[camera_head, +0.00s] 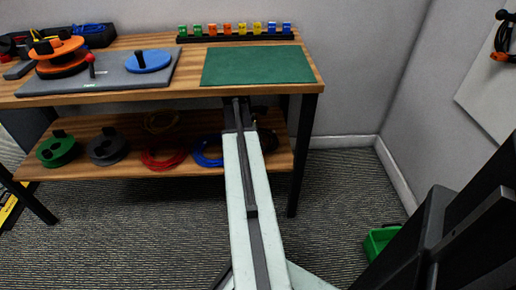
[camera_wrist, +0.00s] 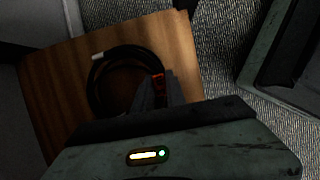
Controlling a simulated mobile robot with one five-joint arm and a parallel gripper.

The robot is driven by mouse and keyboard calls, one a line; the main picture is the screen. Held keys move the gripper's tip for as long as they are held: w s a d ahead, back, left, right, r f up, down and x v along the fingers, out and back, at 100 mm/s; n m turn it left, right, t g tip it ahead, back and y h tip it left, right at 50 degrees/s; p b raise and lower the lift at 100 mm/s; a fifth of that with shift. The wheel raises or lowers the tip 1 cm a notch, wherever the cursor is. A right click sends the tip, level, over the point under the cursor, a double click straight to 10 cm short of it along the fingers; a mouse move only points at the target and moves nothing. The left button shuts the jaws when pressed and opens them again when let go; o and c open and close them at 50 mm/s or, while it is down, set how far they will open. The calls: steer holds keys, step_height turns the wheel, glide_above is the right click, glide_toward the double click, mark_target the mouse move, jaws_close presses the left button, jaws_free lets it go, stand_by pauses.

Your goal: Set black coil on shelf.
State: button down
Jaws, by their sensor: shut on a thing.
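The black coil (camera_wrist: 97,85) is a ring of black cable with a white end and a red-orange tie. In the wrist view it is over the wooden shelf, at the shelf's end; I cannot tell whether it touches the board. My gripper (camera_wrist: 160,92) is shut on the coil's near right side, by the tie. In the head view my arm reaches under the tabletop to the lower shelf (camera_head: 105,172). The coil shows there only as a dark piece (camera_head: 268,141) right of my arm, and my fingertips are hidden.
The tabletop (camera_head: 198,85) overhangs my arm. A table leg (camera_head: 302,155) stands close on the right.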

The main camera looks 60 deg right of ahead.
step_height(320, 180, down, 2)
steer(key=shift+f+b, duration=0.1)
steer(key=shift+b, duration=0.3)
steer(key=shift+w+a+r, duration=0.1)
steer(key=shift+r, duration=0.15)
steer(key=shift+f, duration=0.2)
steer(key=c, duration=1.4)
jaws_free()
steer(key=shift+o, duration=0.2)
steer(key=shift+r, duration=0.1)
steer(key=p+v, duration=0.4)
steer(key=shift+r, duration=0.1)
steer(key=w+a, duration=0.2)
steer(key=w, duration=0.1)
steer(key=w+a, duration=0.2)
steer(key=w, duration=0.1)
steer(key=w+a+f, duration=0.1)
steer(key=w+a, duration=0.2)
steer(key=shift+w+b, duration=0.25)
steer(key=shift+b, duration=0.1)
